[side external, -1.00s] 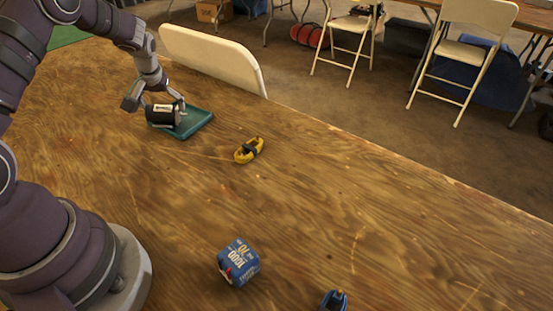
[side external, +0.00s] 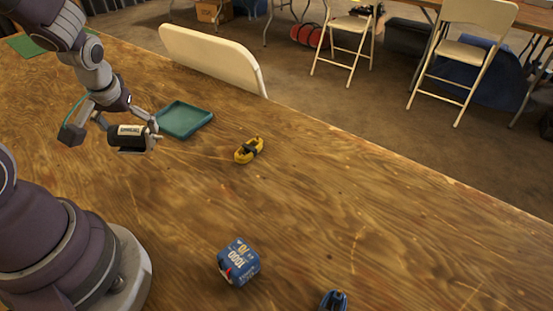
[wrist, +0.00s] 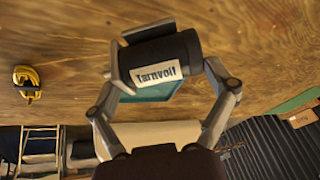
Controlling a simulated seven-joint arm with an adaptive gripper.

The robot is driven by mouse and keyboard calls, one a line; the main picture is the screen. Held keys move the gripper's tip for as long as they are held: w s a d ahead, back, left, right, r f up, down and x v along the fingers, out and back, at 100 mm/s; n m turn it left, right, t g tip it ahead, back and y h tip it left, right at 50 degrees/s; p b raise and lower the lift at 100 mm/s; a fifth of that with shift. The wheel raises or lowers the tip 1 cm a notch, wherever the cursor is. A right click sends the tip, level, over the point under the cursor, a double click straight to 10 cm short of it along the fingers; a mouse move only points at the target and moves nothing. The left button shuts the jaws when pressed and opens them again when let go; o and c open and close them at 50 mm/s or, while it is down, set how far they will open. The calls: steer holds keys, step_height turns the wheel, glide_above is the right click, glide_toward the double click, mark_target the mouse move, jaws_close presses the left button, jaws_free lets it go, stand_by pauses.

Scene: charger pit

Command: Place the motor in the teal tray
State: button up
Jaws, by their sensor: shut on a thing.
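The motor is a black cylinder with a white label; it shows in the side view (side external: 132,138) and fills the middle of the wrist view (wrist: 158,60). My gripper (side external: 128,133) is shut on the motor, with a finger at each end of it in the wrist view (wrist: 165,62). It holds the motor in front of and to the left of the teal tray (side external: 184,119) in the side view, apart from it. The tray lies on the table and looks empty. In the wrist view the motor partly covers the tray (wrist: 155,91).
A yellow and black object (side external: 249,150) lies right of the tray. A blue box (side external: 238,262) and a small blue object (side external: 334,300) are near the front. A white chair back (side external: 215,58) stands at the table's far edge. The table's middle is clear.

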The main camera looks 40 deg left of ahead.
steer(key=shift+s+d, duration=0.25)
steer(key=shift+s, duration=0.05)
steer(key=w+a+r+t, duration=0.2)
steer(key=w+a, duration=0.7)
steer(key=w, duration=0.5)
steer(key=shift+n+t+y, duration=0.3)
steer(key=shift+n, duration=0.1)
step_height(320, 180, down, 8)
steer(key=shift+w+a+r, duration=0.1)
steer(key=shift+r, duration=0.15)
steer(key=shift+f, duration=0.1)
steer(key=o, duration=1)
steer(key=shift+o, duration=0.2)
